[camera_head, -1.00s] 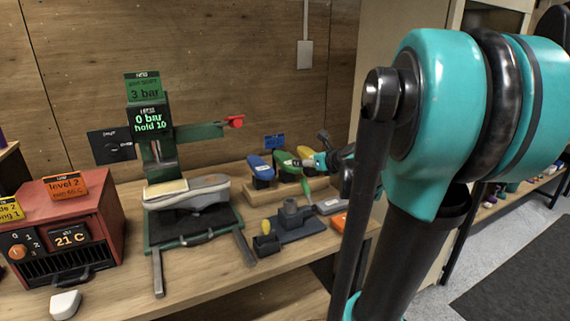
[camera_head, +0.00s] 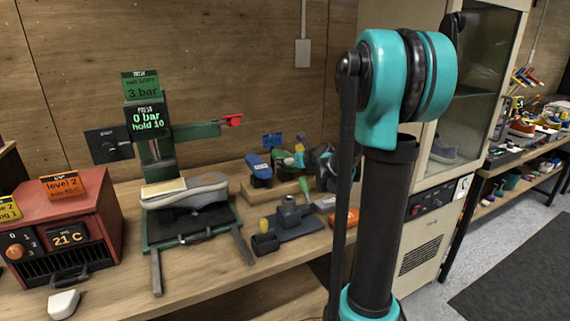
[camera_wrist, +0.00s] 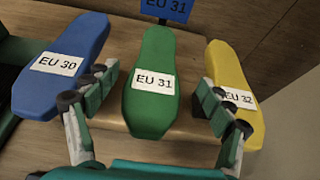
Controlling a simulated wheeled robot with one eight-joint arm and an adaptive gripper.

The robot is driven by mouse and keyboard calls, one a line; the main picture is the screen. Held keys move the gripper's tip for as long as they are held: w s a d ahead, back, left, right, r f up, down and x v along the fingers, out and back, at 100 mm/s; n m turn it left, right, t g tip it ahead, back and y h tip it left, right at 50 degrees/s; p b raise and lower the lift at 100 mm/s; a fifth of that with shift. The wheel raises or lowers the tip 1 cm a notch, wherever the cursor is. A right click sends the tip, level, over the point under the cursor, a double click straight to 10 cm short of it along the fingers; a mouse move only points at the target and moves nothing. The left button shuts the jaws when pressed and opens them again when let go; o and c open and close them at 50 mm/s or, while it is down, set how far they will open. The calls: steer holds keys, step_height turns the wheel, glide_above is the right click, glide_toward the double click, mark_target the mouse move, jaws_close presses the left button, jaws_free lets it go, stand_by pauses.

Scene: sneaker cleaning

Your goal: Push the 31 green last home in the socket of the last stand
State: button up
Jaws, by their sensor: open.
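The green last (camera_wrist: 152,75), labelled EU 31, stands in the wooden rack (camera_head: 275,194) between the blue EU 30 last (camera_wrist: 68,62) and the yellow EU 32 last (camera_wrist: 236,92). In the head view the green last (camera_head: 281,158) is partly covered by my gripper (camera_head: 297,161). My gripper (camera_wrist: 156,82) is open, with one finger on each side of the green last; whether they touch it is unclear. A dark grey stand (camera_head: 290,212) with a short post, apparently the last stand, is on the bench in front of the rack; nothing sits on its post.
A small dark box with a yellow item (camera_head: 265,240) is beside the stand. An orange item (camera_head: 344,217) lies to its right. The green press (camera_head: 190,220) holding a shoe and a red heater box (camera_head: 70,225) are on the left.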

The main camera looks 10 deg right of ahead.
mark_target(276, 153)
steer(key=shift+a+x, duration=0.15)
steer(key=shift+x, duration=1.15)
steer(key=shift+a+x, duration=0.1)
steer(key=shift+x, duration=1.15)
steer(key=shift+r, duration=0.1)
steer(key=shift+c, duration=0.5)
steer(key=c, duration=1.6)
steer(key=shift+r, duration=0.1)
